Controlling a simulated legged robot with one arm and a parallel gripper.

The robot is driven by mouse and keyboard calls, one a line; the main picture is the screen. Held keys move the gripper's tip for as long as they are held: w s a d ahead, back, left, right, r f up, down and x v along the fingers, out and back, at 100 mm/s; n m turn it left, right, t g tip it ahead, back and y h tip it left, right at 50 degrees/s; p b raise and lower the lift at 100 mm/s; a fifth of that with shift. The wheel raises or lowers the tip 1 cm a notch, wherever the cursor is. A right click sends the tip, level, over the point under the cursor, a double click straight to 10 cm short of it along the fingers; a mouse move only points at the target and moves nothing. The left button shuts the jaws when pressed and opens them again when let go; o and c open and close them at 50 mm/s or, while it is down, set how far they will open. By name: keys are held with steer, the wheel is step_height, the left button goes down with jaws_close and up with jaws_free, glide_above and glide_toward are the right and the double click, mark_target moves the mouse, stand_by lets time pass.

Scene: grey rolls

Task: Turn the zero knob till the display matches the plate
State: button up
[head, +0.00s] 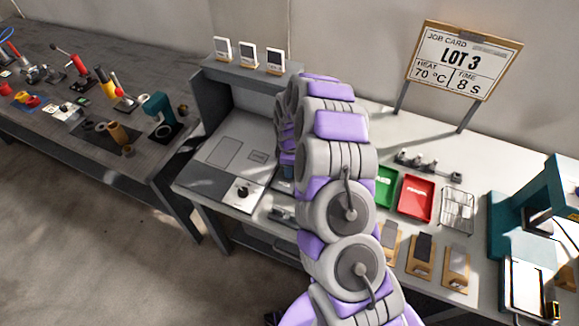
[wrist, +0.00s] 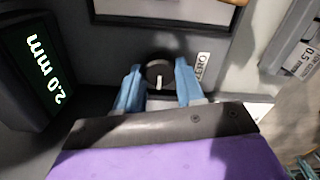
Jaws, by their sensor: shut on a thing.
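The zero knob (wrist: 158,73) is a dark round knob with a white pointer mark, beside a white ZERO label (wrist: 202,66). In the wrist view my gripper (wrist: 159,88) has its two blue fingers on either side of the knob, shut on it. The display (wrist: 42,68) at left shows 2.0 mm in pale digits. A plate (wrist: 304,52) at the right edge is partly cut off; "0.5" can be read on it. In the head view my arm covers the knob, and the display's reading cannot be seen.
The bench holds a green tray (head: 385,186), a red tray (head: 416,197), a wire rack (head: 458,208) and a teal machine (head: 550,215). A job card (head: 460,62) stands behind. A cluttered table (head: 80,120) stands at left.

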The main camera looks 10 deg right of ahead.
steer(key=shift+w+r, duration=0.1)
steer(key=shift+w, duration=0.1)
steer(key=o, duration=1)
steer(key=shift+s, duration=0.1)
steer(key=shift+o, duration=0.2)
step_height(320, 180, up, 17)
steer(key=p, duration=0.2)
